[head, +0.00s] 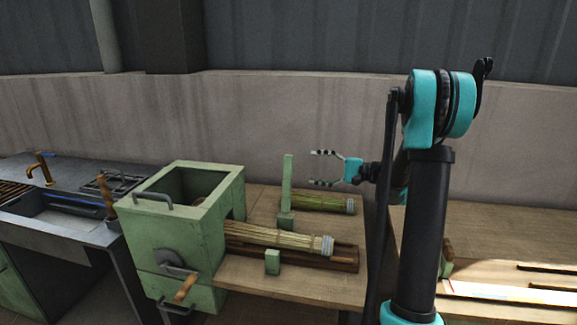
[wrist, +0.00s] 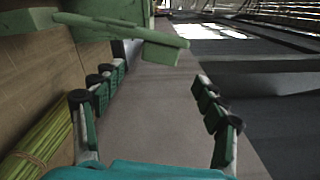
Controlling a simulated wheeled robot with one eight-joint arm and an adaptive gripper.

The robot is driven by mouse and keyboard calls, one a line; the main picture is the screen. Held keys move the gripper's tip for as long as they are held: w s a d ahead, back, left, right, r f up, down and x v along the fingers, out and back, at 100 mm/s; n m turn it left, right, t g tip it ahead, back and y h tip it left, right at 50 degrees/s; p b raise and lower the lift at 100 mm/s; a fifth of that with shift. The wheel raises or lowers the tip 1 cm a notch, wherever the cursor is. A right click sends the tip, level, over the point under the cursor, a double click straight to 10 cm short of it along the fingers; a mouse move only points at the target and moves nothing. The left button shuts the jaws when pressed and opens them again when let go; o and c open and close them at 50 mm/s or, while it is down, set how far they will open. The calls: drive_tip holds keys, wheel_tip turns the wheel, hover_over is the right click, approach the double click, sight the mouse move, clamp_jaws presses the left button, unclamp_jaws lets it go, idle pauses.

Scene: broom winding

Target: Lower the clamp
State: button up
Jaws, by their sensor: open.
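The clamp (head: 288,178) is a green upright bar on the workbench, standing raised from a small green block. A green bar, apparently the same clamp arm, crosses the upper left of the wrist view (wrist: 150,38), beyond the fingertips. My gripper (head: 319,168) is open and empty, to the right of the bar with its fingers pointing left toward it. A gap shows between them in the head view. In the wrist view the two fingers (wrist: 156,84) are spread wide with nothing between them.
A straw bundle (head: 328,203) lies behind the clamp's base; another bundle (head: 275,238) lies in front, running from the green machine box (head: 190,225). A small green block (head: 272,262) stands in front. A sink (head: 65,210) is at the left.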

sight(288, 164)
drive_tip(key=a, duration=0.3)
drive_tip(key=w+a, duration=0.1)
drive_tip(key=a, duration=0.2)
drive_tip(key=w+a, duration=0.1)
drive_tip(key=a, duration=0.3)
drive_tip(key=shift+c, duration=0.6)
